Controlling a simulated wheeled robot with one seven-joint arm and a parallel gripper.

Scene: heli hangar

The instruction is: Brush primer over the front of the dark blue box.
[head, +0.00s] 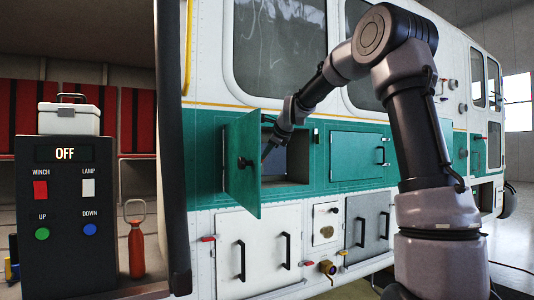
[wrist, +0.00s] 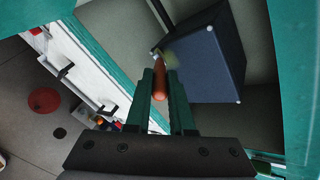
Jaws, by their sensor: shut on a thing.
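In the wrist view the dark blue box (wrist: 208,68) stands tilted in the picture inside a compartment, with pale dots at some corners. My gripper (wrist: 161,78) is shut on a brush (wrist: 159,88) with an orange-brown handle. The brush's far end is blurred and lies by the box's left edge; I cannot tell whether it touches. In the head view my gripper (head: 266,154) reaches into the open compartment (head: 285,184) in the green band of the helicopter's side. The brush is too small to make out there, and the box is mostly hidden behind the arm and in shadow.
The compartment's green door (head: 243,165) stands open left of my gripper, close to it. A closed green hatch (head: 357,156) is to the right. White cabinet doors (head: 258,245) with dark handles lie below. A control panel (head: 65,210) reading OFF and a red bottle (head: 136,248) stand at left.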

